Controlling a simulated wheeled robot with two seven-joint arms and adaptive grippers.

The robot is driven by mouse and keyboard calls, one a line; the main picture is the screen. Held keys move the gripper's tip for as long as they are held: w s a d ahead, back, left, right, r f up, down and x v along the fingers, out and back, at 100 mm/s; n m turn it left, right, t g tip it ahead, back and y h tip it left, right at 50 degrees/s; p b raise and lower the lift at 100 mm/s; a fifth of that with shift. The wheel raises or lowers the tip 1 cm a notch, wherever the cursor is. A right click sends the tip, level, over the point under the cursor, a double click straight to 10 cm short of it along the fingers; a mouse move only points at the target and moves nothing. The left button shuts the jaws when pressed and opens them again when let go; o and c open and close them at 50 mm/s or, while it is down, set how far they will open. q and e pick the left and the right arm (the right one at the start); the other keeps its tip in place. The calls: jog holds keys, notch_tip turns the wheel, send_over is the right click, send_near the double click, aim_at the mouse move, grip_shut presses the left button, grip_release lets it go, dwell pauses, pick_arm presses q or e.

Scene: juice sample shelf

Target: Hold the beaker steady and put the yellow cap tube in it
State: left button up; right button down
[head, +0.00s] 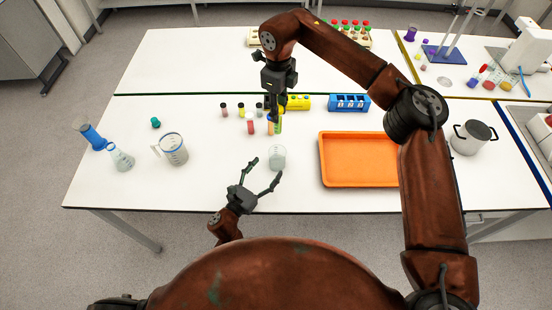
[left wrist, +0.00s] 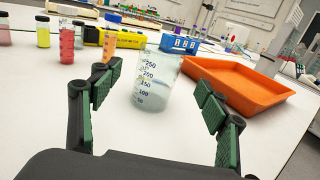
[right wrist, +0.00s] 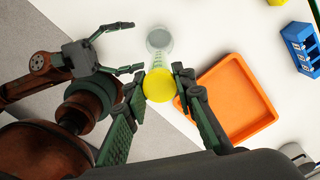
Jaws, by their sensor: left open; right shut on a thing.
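The clear beaker (head: 277,157) stands upright on the white table; its graduation marks face the left wrist view (left wrist: 157,88). My left gripper (head: 265,172) is open, its fingertips pointing at the beaker from the near left, with the beaker just beyond or at the opening; I cannot tell if they touch. My right gripper (head: 279,100) points down, shut on the yellow cap tube (head: 279,124), which hangs upright above the table, behind the beaker in the head view. In the right wrist view its yellow cap (right wrist: 159,85) sits between the fingertips, and the beaker (right wrist: 160,39) shows beyond.
An orange tray (head: 324,177) lies right of the beaker. Several small capped tubes (head: 241,110) stand behind. A jug (head: 174,150) and a flask (head: 121,158) stand left.

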aim_at(273, 164)
pick_arm(q)
notch_tip(273, 164, down, 2)
jog(key=x, duration=0.6)
jog(key=shift+w+d, duration=0.1)
jog(key=shift+w, duration=0.2)
pick_arm(e)
jog(key=shift+w, duration=0.1)
pick_arm(q)
jog(key=shift+w+d, duration=0.25)
jog(key=shift+w, duration=0.05)
jog(key=shift+w, duration=0.1)
jog(key=shift+c, duration=0.4)
jog(key=c, duration=1.3)
pick_arm(e)
notch_tip(273, 164, down, 13)
